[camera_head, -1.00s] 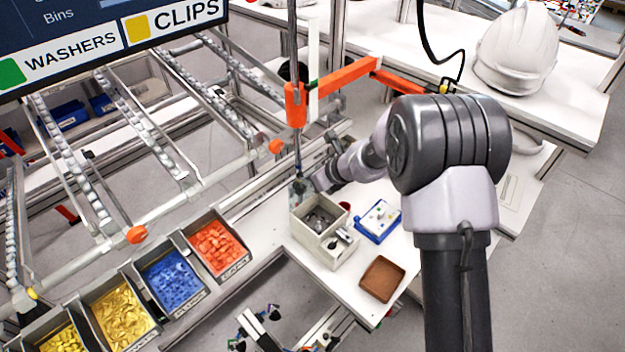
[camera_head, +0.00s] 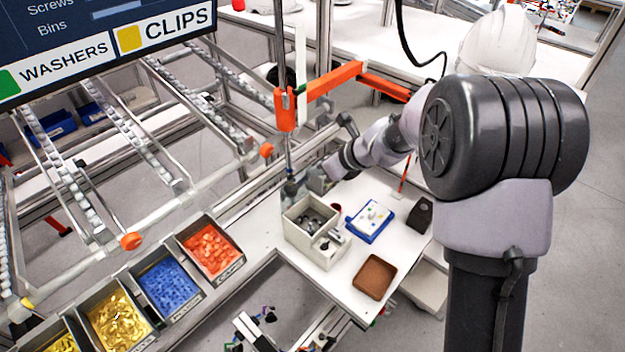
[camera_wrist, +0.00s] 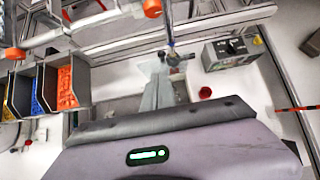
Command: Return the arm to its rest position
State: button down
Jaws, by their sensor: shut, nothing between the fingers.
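My gripper (camera_head: 303,187) is shut and empty in the head view, at the far end of my outstretched arm. It is just behind the grey-white parts box (camera_head: 312,252), close to the vertical pole; whether it touches either is unclear. My arm reaches from the right side of the picture toward the pole. In the wrist view the gripper body with a green light fills the bottom, and the pale fingers (camera_wrist: 158,88) point up the picture.
A blue-rimmed tray (camera_head: 371,221), a brown tray (camera_head: 374,277) and a dark block (camera_head: 420,215) lie on the white bench. An orange bracket (camera_head: 335,78) crosses above the gripper. Bins of coloured parts (camera_head: 167,282) line the left. A white helmet (camera_head: 497,42) is partly hidden behind my arm.

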jog(key=s+d+f+n+h+b, duration=0.1)
jog(key=s+d+f+n+b, duration=0.3)
jog(key=s+n+b, duration=0.3)
jog(key=s+d+f+n+h+b, duration=0.2)
jog(key=s+d+f+n+b, duration=0.2)
jog(key=s+b, duration=0.9)
jog(key=s+d+f+n+h+b, duration=0.1)
jog(key=s+d+f+n+b, duration=0.4)
jog(key=s+n+b, duration=0.5)
jog(key=s+f, duration=0.2)
jog(key=s, duration=0.2)
jog(key=shift+s+f+t+h, duration=0.3)
jog(key=shift+s+h, duration=0.05)
jog(key=shift+h, duration=0.05)
